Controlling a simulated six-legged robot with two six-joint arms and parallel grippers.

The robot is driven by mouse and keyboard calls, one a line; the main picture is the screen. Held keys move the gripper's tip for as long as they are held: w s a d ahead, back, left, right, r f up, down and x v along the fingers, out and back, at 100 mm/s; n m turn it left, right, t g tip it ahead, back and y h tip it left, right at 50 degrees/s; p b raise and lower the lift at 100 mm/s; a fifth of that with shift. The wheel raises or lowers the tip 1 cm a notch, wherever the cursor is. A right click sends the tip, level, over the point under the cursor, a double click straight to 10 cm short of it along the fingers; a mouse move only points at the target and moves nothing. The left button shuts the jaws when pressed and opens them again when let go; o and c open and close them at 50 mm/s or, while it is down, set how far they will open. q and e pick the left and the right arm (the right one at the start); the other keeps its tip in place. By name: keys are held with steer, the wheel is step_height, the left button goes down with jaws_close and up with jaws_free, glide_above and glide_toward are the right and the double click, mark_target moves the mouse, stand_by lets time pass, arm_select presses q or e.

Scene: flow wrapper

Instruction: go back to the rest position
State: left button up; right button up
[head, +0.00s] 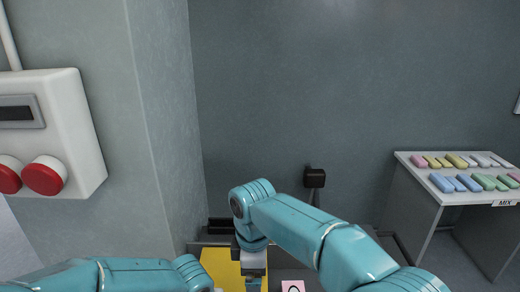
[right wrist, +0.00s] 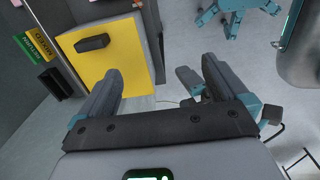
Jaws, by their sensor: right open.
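My right gripper (right wrist: 160,70) is open in the right wrist view, with its two dark fingers wide apart and nothing between them. In the head view my right arm reaches in from the lower right and bends down at the wrist, in front of a yellow surface (head: 220,268). Its fingers are not clear there. My left arm lies low along the bottom left edge of the head view, and its gripper is out of the picture.
A yellow front (right wrist: 112,88) with a black handle (right wrist: 92,43) is beyond the right gripper's left finger. A white control box (head: 62,115) with red buttons is at left. A table (head: 425,183) with coloured bars stands at right.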

steer(key=s+d+f+m+y, duration=0.1)
steer(key=s+d+f+m, duration=0.15)
steer(key=f, duration=0.45)
steer(key=s+d+f+m+y, duration=0.1)
steer(key=d+f+m, duration=0.15)
steer(key=f, duration=0.55)
steer(key=s+d+f+m+y, duration=0.1)
steer(key=s+f+m, duration=0.15)
steer(key=f, duration=0.45)
arm_select(q)
steer(key=s+f+n+g+h+b, duration=0.1)
steer(key=s+f+h, duration=0.3)
steer(key=s+f, duration=1.5)
step_height(320, 180, down, 4)
steer(key=shift+d+r+n+g, duration=0.15)
steer(key=shift+n+g, duration=0.35)
steer(key=shift+g, duration=0.4)
arm_select(e)
steer(key=s+d+f+m, duration=0.3)
steer(key=s+f+m, duration=0.2)
steer(key=s, duration=0.3)
steer(key=s+d+f+m+y, duration=0.1)
steer(key=s+d+f+m, duration=0.3)
steer(key=s+m, duration=0.3)
steer(key=shift+s+d+f, duration=0.2)
steer(key=shift+s+f, duration=0.45)
steer(key=shift+s, duration=0.3)
